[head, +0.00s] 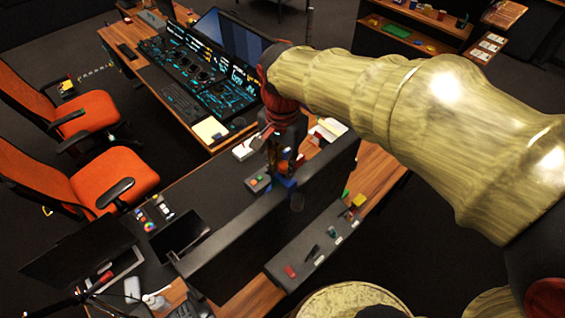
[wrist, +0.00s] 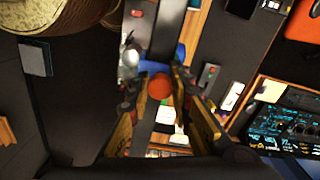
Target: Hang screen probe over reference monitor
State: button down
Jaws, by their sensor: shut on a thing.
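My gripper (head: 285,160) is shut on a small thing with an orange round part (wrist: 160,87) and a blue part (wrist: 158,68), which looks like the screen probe. The blue part also shows in the head view (head: 286,182) below the fingers. A silvery, glassy piece (wrist: 129,58) sits beside the blue part; whether it belongs to the probe I cannot tell. The held thing is above or beside the long dark upright panel (head: 270,235); contact is unclear. Several screens show: a lit one (head: 230,40) behind the console and a dark one (head: 75,255) at lower left. Which is the reference monitor is unclear.
The lit control console (head: 200,75) stands at upper left. Two orange chairs (head: 100,185) stand left. A dark strip with small items (head: 310,245) runs right of the panel.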

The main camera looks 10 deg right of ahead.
aim_at(283, 177)
jog(key=shift+w+f+b, duration=0.1)
jog(key=shift+f+b, duration=1.4)
jog(key=shift+f, duration=1.15)
jog(key=c, duration=1.5)
grip_release()
jog(key=shift+c, duration=0.2)
notch_tip(283, 177, up, 12)
jog(key=s+d+f+n+t+b, duration=0.2)
jog(key=s+d+f+b, duration=0.2)
jog(key=f+b, duration=0.2)
jog(key=s+d+f+n+t+b, duration=0.1)
jog(key=s+d+f+n+b, duration=0.2)
jog(key=f+b, duration=0.3)
jog(key=s+d+f+n+t+b, duration=0.2)
jog(key=s+d+f+b, duration=0.3)
jog(key=f, duration=0.6)
jog(key=shift+n+t+b, duration=0.3)
jog(key=shift+n+b, duration=0.2)
jog(key=shift+b, duration=0.1)
